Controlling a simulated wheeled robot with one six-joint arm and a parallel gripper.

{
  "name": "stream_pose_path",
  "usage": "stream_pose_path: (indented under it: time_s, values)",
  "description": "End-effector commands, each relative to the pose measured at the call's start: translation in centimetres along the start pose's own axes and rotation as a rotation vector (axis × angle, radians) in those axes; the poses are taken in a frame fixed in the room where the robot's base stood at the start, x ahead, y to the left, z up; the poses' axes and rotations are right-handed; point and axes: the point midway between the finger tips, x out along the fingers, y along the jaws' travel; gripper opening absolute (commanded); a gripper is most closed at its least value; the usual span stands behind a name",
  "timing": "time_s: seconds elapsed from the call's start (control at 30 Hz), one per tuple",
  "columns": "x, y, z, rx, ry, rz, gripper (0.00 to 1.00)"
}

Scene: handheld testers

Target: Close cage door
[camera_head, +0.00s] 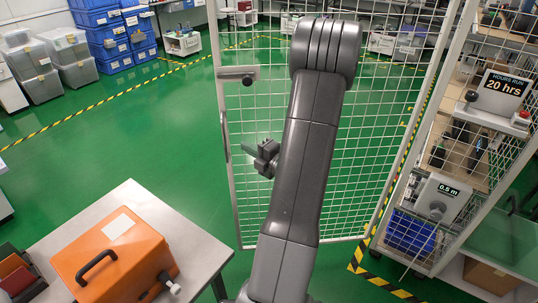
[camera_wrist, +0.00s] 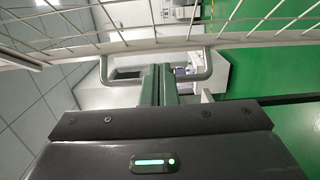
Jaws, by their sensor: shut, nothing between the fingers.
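The white wire-mesh cage door (camera_head: 349,190) stands in the middle of the head view, swung out at an angle from the cage frame on the right. A dark knob (camera_head: 248,79) sits on its lock plate, with a slim pull handle (camera_head: 225,135) along the left edge. My gripper (camera_head: 266,158) is in front of the mesh, right of that edge. In the wrist view, the shut, empty fingers (camera_wrist: 159,84) reach toward a grey loop handle (camera_wrist: 205,66) on the door's bar and overlap its opening. I cannot tell whether they touch it.
A table (camera_head: 150,205) with an orange case (camera_head: 115,258) stands at the lower left. The cage shelves (camera_head: 455,185) at right hold several devices. Blue crates (camera_head: 115,35) and clear bins (camera_head: 65,50) stand at the back left. Green floor (camera_head: 130,130) left of the door is clear.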

Motion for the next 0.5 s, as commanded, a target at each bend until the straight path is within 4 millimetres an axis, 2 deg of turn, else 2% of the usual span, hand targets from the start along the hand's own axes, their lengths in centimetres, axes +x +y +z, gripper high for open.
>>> stream_pose_path:
  time_s: [0.2, 0.5]
  values:
    - [2.2, 0.0, 2.1, -0.001, 0.000, 0.001, 0.00]
    - [2.9, 0.0, 2.8, 0.000, -0.001, 0.001, 0.00]
